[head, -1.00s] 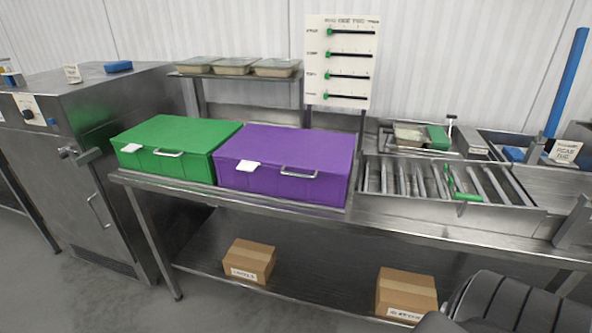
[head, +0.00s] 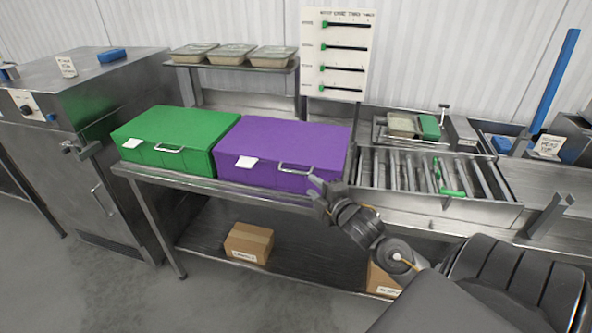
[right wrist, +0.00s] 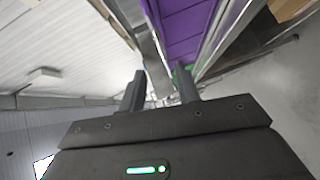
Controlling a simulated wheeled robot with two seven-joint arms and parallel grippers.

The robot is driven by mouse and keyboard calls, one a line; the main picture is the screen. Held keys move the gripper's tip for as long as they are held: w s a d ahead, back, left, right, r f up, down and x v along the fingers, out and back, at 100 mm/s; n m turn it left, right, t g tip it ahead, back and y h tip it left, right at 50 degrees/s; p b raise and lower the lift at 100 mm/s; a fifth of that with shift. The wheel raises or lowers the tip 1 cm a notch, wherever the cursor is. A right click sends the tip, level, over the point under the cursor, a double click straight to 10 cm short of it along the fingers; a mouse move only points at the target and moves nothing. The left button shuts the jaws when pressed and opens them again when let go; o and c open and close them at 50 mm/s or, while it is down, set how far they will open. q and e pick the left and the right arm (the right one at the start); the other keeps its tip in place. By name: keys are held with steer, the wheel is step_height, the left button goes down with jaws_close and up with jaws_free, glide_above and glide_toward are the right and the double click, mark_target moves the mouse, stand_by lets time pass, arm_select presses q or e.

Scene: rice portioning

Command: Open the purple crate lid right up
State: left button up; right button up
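The purple crate (head: 285,140) stands on the steel bench in the head view with its lid down. A pale metal handle (head: 297,169) is on its front, and a white label (head: 246,162) sits left of the handle. My right gripper (head: 317,188) is in front of the crate's right part, just below and right of the handle. In the right wrist view its two fingers (right wrist: 160,88) stand apart with nothing between them, and part of the purple crate (right wrist: 185,30) shows beyond. I cannot tell whether a finger touches the handle. My left gripper is not in view.
A closed green crate (head: 176,138) stands directly left of the purple one. A roller rack (head: 395,172) is to the right. A shelf with several lidded trays (head: 232,52) and a slider board (head: 340,55) stand behind. Cardboard boxes (head: 249,243) lie on the lower shelf.

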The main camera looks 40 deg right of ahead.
mark_target(297, 173)
steer(key=p+x, duration=0.2)
steer(key=x, duration=0.7)
steer(key=shift+w+d+f+p, duration=0.1)
steer(key=shift+w+p, duration=0.3)
steer(key=shift+w+d+f, duration=0.1)
steer(key=shift+w+f, duration=0.1)
steer(key=shift+w, duration=0.3)
jaws_close()
